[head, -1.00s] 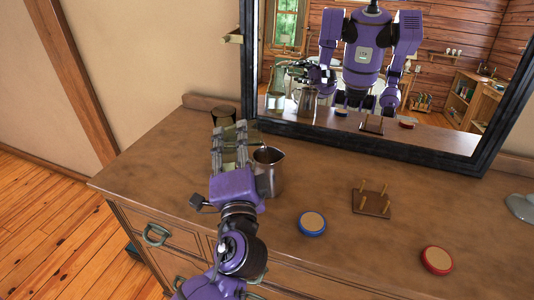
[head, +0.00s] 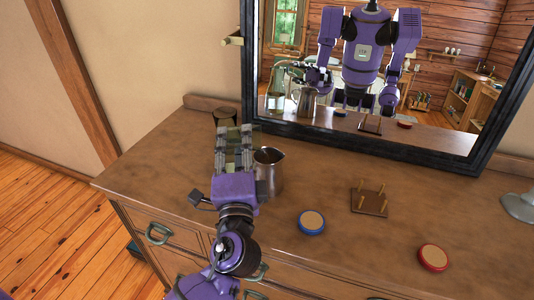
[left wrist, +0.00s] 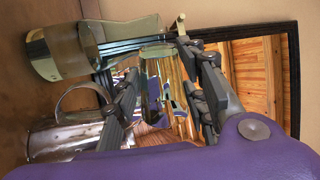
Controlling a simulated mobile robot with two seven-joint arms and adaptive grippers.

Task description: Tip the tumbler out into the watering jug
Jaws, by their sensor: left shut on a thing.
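My left gripper (head: 234,146) is shut on the clear glass tumbler, holding it above the dresser at the back left. The fingers mostly cover the tumbler in the head view; it shows between them in the left wrist view (left wrist: 158,78). Its exact tilt and any contents are hard to tell. The metal watering jug (head: 268,174) stands upright on the dresser just right of the gripper. Its body (left wrist: 65,138) and curved handle show at the left of the wrist view. My right gripper is not directly in view.
A glassy, gold-toned container (head: 224,117) stands behind the gripper, also large in the wrist view (left wrist: 58,52). A framed mirror (head: 385,142) backs the dresser (head: 335,180). A blue-rimmed disc (head: 312,222), a pegged board (head: 369,203) and a red-rimmed disc (head: 434,258) lie to the right.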

